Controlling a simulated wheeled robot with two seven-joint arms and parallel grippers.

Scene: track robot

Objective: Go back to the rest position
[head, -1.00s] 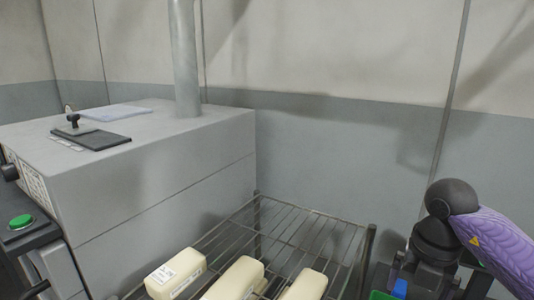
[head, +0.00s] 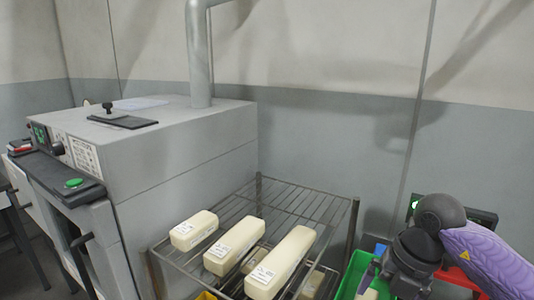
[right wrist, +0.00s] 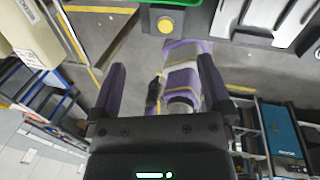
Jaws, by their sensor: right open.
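My right arm comes in from the right edge of the head view, purple with a dark joint; its gripper cannot be made out there. In the right wrist view my right gripper (right wrist: 162,78) shows two purple fingers spread wide apart, with nothing held between them. My left arm and left gripper are in neither current view.
A wire rack (head: 285,197) holds pale labelled blocks (head: 233,246) in front of the wall. A grey machine (head: 180,150) with a green button (head: 74,183) stands to the left. A green bin (head: 352,270) is close by my right arm.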

